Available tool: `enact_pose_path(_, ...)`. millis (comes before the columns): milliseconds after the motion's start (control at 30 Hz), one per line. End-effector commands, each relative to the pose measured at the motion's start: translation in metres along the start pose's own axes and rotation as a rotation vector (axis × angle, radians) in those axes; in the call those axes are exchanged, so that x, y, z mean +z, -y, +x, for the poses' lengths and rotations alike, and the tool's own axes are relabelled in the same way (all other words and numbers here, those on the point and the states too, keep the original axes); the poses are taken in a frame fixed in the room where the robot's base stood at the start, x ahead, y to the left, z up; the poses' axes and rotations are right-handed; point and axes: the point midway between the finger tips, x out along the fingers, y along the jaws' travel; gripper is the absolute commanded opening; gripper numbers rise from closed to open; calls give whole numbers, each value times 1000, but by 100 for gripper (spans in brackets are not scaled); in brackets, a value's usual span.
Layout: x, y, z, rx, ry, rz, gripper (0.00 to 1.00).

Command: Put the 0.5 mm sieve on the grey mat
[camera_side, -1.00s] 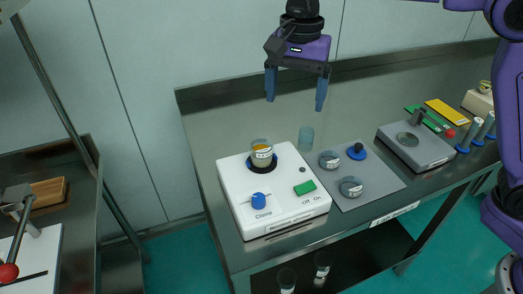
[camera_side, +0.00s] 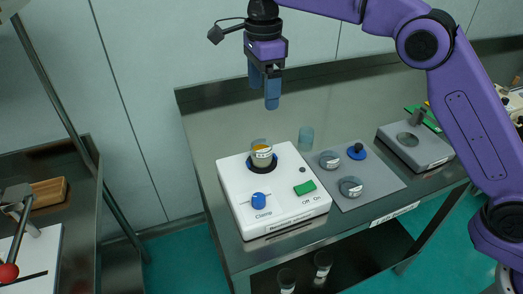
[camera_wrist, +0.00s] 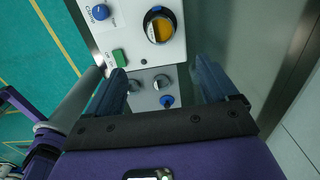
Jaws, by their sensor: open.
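The grey mat (camera_side: 385,188) lies on the steel bench, right of the white shaker. Two round, clear-walled sieves, one at the back (camera_side: 329,160) and one at the front (camera_side: 351,187), stand on it beside a blue disc with a black knob (camera_side: 357,151). A clear sieve stack with yellowish contents (camera_side: 261,153) sits on the shaker's black-and-blue seat; it also shows in the wrist view (camera_wrist: 159,28). The size marks are too small to read, so I cannot tell which is 0.5 mm. My gripper (camera_side: 264,88) is open and empty, high above the bench behind the shaker.
The white shaker (camera_side: 285,218) has a blue clamp knob (camera_side: 259,201) and a green switch (camera_side: 305,187). A grey device (camera_side: 418,147) is at the right. The bench's back left is clear.

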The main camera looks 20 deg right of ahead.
Motion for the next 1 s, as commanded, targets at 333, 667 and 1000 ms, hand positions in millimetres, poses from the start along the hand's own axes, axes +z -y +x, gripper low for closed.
enact_pose_path(333, 0, 0, 55, 3, -2, -2, 86)
enact_pose_path(667, 0, 0, 94, 0, 0, -2, 86)
enact_pose_path(1000, 4, 0, 132, 3, -2, -3, 86)
